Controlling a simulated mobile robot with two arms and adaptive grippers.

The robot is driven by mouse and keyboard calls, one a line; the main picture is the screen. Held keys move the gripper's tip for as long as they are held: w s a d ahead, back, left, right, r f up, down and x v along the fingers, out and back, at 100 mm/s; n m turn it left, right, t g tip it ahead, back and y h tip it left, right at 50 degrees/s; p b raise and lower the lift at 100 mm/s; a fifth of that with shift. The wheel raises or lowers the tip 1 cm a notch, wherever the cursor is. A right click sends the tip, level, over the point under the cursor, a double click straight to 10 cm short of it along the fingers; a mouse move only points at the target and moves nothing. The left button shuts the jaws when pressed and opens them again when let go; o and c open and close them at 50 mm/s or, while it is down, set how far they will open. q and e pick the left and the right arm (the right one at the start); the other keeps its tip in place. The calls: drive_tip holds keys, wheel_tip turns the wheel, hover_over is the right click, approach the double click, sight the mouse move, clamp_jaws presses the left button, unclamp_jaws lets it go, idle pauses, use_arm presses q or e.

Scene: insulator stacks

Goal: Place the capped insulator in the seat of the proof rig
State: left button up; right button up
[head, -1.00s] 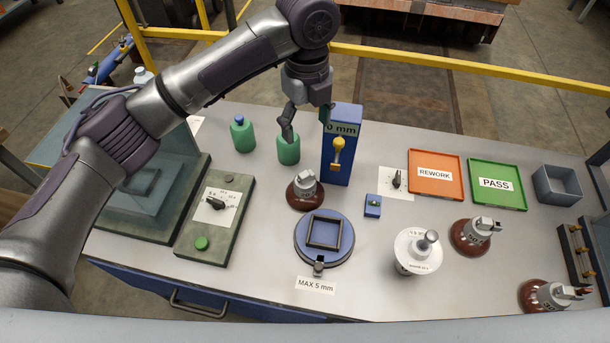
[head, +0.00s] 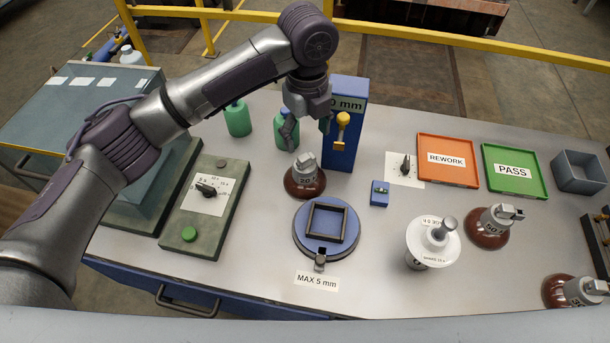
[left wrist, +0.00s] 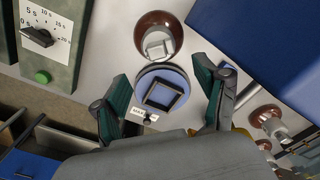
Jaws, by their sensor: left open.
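A brown insulator with a grey metal cap (head: 304,178) stands upright near the middle of the table; it also shows in the left wrist view (left wrist: 158,38). My left gripper (head: 307,130) is open and empty, above and behind this insulator, apart from it. In the left wrist view its two green-padded fingers (left wrist: 160,85) are spread wide. A blue round base with a dark square frame (head: 326,229) sits in front of the insulator, its frame empty. Left is a glass-sided box (head: 75,110) beside a dial panel (head: 205,212). I cannot tell which fixture is the proof rig. My right gripper is not seen.
A blue tower with a yellow knob (head: 345,100) stands close behind the gripper. Green bottles (head: 237,119) are to its left. A white-topped device (head: 432,240), two more capped insulators (head: 487,228), and the orange (head: 447,160) and green (head: 515,171) trays are right.

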sight(305, 165)
use_arm(q)
drive_tip(key=f, duration=0.5)
drive_tip(key=f+p, duration=0.1)
drive_tip(key=f, duration=0.5)
drive_tip(key=shift+w+a, duration=0.15)
drive_tip(key=shift+a, duration=0.05)
drive_tip(key=shift+c, duration=0.2)
drive_tip(key=shift+r, duration=0.1)
drive_tip(key=c, duration=1.3)
drive_tip(key=shift+w, duration=0.1)
clamp_jaws()
